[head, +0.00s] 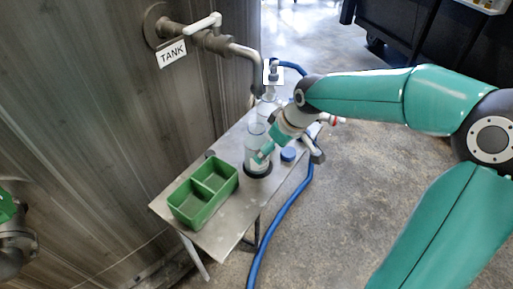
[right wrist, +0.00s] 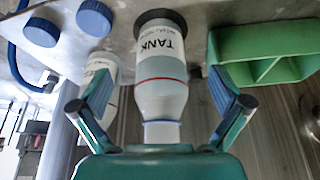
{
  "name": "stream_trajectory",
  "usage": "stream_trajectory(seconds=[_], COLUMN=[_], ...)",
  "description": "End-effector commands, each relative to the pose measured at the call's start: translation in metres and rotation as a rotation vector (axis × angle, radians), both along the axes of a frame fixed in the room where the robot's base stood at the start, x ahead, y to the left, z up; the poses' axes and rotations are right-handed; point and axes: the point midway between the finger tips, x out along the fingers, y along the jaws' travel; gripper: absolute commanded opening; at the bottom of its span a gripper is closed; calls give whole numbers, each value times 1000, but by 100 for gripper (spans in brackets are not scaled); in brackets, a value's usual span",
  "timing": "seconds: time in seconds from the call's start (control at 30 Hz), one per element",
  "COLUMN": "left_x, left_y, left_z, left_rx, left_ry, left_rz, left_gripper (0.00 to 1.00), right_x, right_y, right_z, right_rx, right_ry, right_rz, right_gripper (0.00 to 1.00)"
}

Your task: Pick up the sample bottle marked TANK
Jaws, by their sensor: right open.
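The sample bottle marked TANK (right wrist: 162,78) is clear and pale, with a white label and a red line. In the right wrist view it shows upside down, its base by a dark round pad (right wrist: 158,16). In the head view the bottle (head: 256,163) stands upright on the small metal table, partly hidden by my gripper. My right gripper (right wrist: 160,106) is open, one finger on each side of the bottle, with visible gaps. In the head view this gripper (head: 264,153) reaches down to the bottle from the right. My left gripper is not in view.
A second labelled bottle (right wrist: 103,68) stands close beside one finger. Blue caps (right wrist: 95,18) lie on the metal table (head: 222,236). A green two-part tray (head: 216,187) is near the bottle. A pipe with a TANK sign (head: 172,53) overhangs the table; a blue hose (head: 277,222) runs alongside.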

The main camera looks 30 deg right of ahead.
Motion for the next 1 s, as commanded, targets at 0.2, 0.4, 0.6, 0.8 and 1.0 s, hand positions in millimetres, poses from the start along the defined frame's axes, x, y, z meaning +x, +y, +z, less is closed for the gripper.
stream_trajectory(seconds=[0.2,0.4,0.6,0.8,1.0], left_x=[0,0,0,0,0], left_y=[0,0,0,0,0], left_z=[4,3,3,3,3], left_rx=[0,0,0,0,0], left_ry=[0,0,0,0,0], left_rz=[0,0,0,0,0], left_gripper=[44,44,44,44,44], right_x=[29,49,50,50,49], right_y=[7,11,11,10,10], right_z=[0,-8,-12,-12,-12], right_rx=[0,0,0,1,1], right_ry=[1,2,0,0,0], right_rz=[2,0,-1,-2,-2], right_gripper=[100,100,100,82,48])
